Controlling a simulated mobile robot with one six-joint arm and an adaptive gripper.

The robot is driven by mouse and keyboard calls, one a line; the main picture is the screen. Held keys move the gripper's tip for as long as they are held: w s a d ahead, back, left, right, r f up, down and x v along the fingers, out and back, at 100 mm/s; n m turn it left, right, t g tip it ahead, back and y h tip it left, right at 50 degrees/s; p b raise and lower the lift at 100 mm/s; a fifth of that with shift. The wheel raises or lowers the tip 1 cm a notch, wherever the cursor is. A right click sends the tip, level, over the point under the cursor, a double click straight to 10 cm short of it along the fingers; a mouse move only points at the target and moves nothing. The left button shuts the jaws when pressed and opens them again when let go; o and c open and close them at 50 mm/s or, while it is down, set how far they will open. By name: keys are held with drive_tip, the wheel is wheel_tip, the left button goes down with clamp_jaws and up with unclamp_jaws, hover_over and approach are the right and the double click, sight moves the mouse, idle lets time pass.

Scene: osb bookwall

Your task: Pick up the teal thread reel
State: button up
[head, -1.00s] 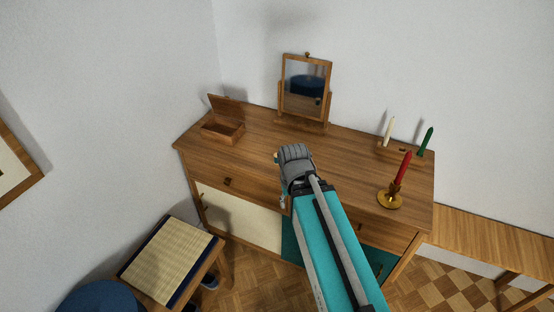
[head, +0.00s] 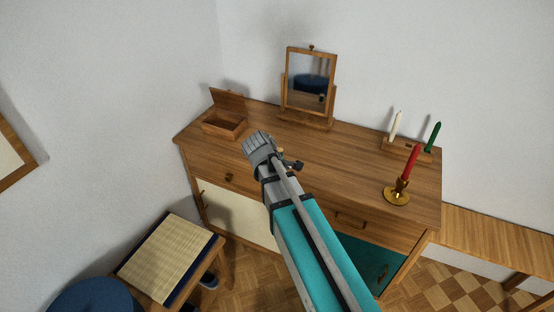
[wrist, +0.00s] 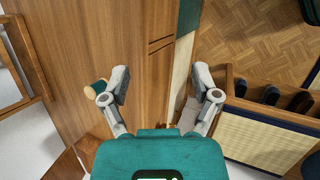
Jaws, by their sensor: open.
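The teal thread reel (wrist: 99,86), with pale wooden ends, lies on the dresser top in the wrist view. It is just left of my left finger, which partly covers it, and outside the gap between the fingers. My gripper (wrist: 161,76) is open with nothing between its fingers, which straddle the dresser's front edge in that view. In the head view my gripper (head: 260,146) is over the front left part of the dresser top (head: 330,160).
An open wooden box (head: 223,124) stands at the dresser's back left, and a framed mirror (head: 311,84) at its back. A red candle in a brass holder (head: 397,193) and a rack with two candles (head: 405,148) are at right. A woven-top stool (head: 170,255) stands below left.

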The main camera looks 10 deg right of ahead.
drive_tip(key=w+a+r+n+t+h+b, duration=0.2)
drive_tip(key=w+a+n+t+h+b, duration=0.2)
drive_tip(key=w+a+n, duration=0.5)
drive_tip(key=w+n+h, duration=0.1)
drive_tip(key=w+n, duration=0.1)
drive_tip(key=n, duration=0.2)
drive_tip(key=shift+w+a+t, duration=0.25)
drive_tip(key=shift+w+t, duration=0.05)
drive_tip(key=b, duration=0.4)
approach(279, 150)
drive_tip(key=shift+w+d+f, duration=0.75)
drive_tip(key=shift+f, duration=0.1)
drive_tip(key=shift+w+d+f, duration=0.2)
drive_tip(key=shift+w+d, duration=0.1)
drive_tip(key=shift+d, duration=0.25)
drive_tip(key=shift+b, duration=0.3)
drive_tip(key=shift+b+x, duration=1.1)
drive_tip(key=shift+x, duration=1.55)
drive_tip(key=shift+d+r, duration=0.1)
drive_tip(key=shift+r, duration=0.05)
